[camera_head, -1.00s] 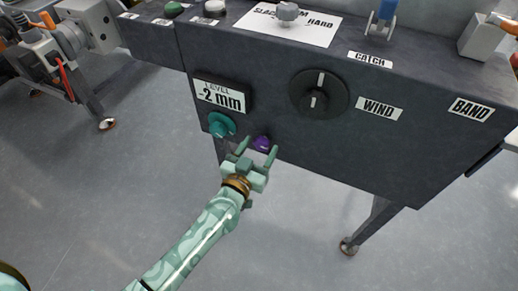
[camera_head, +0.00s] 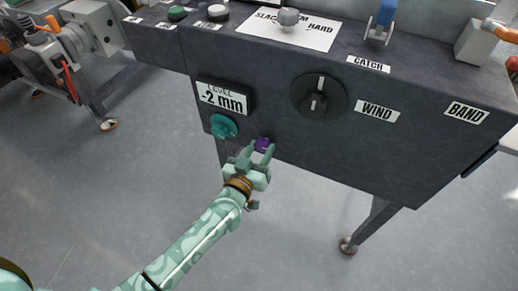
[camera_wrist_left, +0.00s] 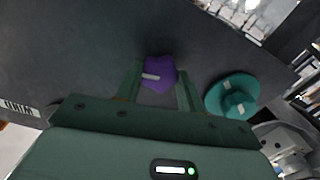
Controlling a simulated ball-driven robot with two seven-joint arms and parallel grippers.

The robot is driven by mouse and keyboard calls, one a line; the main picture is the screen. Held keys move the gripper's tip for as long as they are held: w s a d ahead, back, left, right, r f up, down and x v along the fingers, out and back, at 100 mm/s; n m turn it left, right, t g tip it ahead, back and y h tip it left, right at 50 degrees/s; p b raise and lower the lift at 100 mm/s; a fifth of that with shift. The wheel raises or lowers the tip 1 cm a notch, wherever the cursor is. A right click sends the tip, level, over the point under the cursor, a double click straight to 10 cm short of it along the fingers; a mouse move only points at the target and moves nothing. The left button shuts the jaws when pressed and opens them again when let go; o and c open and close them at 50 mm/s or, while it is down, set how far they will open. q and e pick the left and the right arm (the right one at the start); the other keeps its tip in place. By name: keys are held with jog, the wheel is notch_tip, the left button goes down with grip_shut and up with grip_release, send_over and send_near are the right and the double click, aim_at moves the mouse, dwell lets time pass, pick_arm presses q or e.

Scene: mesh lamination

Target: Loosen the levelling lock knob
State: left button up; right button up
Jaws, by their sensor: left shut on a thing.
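The purple knob (camera_head: 263,144) sits low on the front of the dark machine panel, below and right of the level display. My left gripper (camera_head: 260,152) is at it, with its two fingers on either side, shut on it. In the left wrist view the purple knob (camera_wrist_left: 158,74) shows a pale mark pointing left, between the fingers (camera_wrist_left: 158,88). The teal knob (camera_head: 223,126) is to the left, under the level display (camera_head: 222,97), which reads -2 mm. My right gripper is not in view.
A large black dial (camera_head: 318,96) is on the panel, up and right of the purple knob. The WIND label (camera_head: 377,111) and BAND label (camera_head: 467,113) are further right. A machine leg (camera_head: 366,225) stands below right. The floor in front is clear.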

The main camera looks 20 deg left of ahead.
pick_arm(q)
jog(key=n+p, duration=0.2)
jog(key=n, duration=0.4)
jog(key=shift+r, duration=0.1)
jog(key=shift+n, duration=0.6)
jog(key=n, duration=0.3)
jog(key=shift+n+p, duration=0.4)
jog(key=shift+n, duration=2.3)
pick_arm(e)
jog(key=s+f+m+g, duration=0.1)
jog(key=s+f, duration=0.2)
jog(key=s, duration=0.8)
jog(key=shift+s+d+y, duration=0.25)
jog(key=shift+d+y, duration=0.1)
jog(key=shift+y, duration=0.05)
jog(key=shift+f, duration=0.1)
pick_arm(q)
jog(key=shift+f, duration=0.2)
jog(key=o, duration=1)
